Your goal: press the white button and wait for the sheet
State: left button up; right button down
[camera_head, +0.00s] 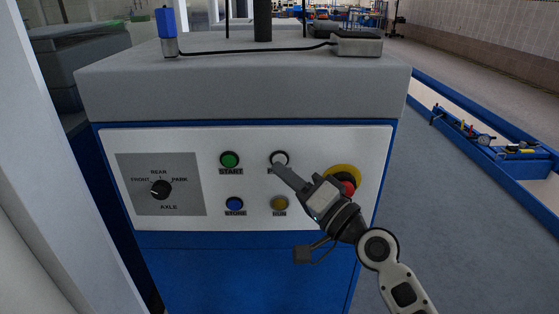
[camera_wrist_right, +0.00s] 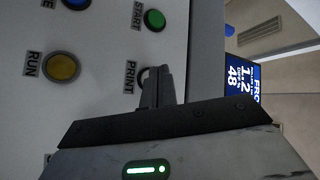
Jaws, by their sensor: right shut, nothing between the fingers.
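The white button (camera_head: 279,157) is in the top row of the panel in the head view, with a dark ring around it. Its label below is partly covered by my gripper; in the right wrist view it reads PRINT. My right gripper (camera_head: 276,169) is shut and empty, its fingertips at the lower edge of the button. I cannot tell whether they touch it. In the right wrist view the shut fingers (camera_wrist_right: 157,87) cover most of the button, and only part of its ring shows. My left gripper is not in view. No sheet shows.
The white panel also has a green START button (camera_head: 229,160), a blue button (camera_head: 234,204), a yellow RUN button (camera_head: 279,204), a red emergency knob (camera_head: 347,187) behind my gripper and an axle dial (camera_head: 160,189). A blue rail (camera_head: 520,160) lies at right on the floor.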

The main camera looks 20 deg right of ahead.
jog(key=shift+w, duration=0.1)
jog(key=shift+w+d, duration=0.15)
jog(key=shift+w, duration=0.2)
jog(key=shift+w+d+b, duration=0.1)
jog(key=shift+w+b, duration=0.2)
jog(key=shift+w, duration=0.1)
dwell(0.6)
jog(key=shift+s, duration=0.2)
jog(key=shift+s+a, duration=0.2)
jog(key=shift+s, duration=0.45)
jog(key=s, duration=0.2)
jog(key=s+a+p, duration=0.1)
jog(key=s, duration=0.1)
jog(key=shift+s+a, duration=0.2)
jog(key=shift+s, duration=0.2)
dwell(0.5)
